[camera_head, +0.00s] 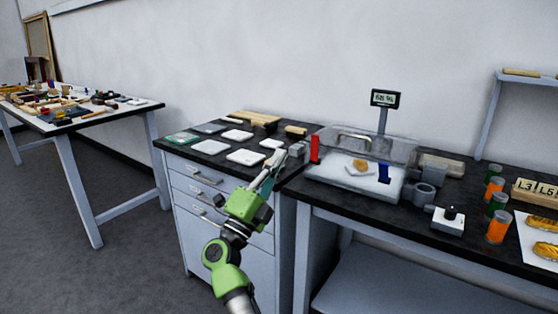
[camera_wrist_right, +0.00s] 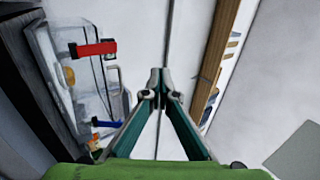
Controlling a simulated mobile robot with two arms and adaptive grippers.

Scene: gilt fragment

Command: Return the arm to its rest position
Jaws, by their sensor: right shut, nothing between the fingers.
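My right gripper (camera_head: 277,160) reaches up from the bottom of the head view on its green arm, in front of the right end of the drawer cabinet's black top. Its fingers are shut and empty. In the right wrist view the closed fingertips (camera_wrist_right: 160,77) meet in the middle, with nothing between them. My left gripper is out of view.
Right of the gripper stands a clear case (camera_head: 340,178) with red and blue parts; it also shows in the wrist view (camera_wrist_right: 92,75). White pads (camera_head: 245,157) and wood pieces lie on the cabinet top. Jars (camera_head: 497,226) stand farther right. Floor left of the cabinet is open.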

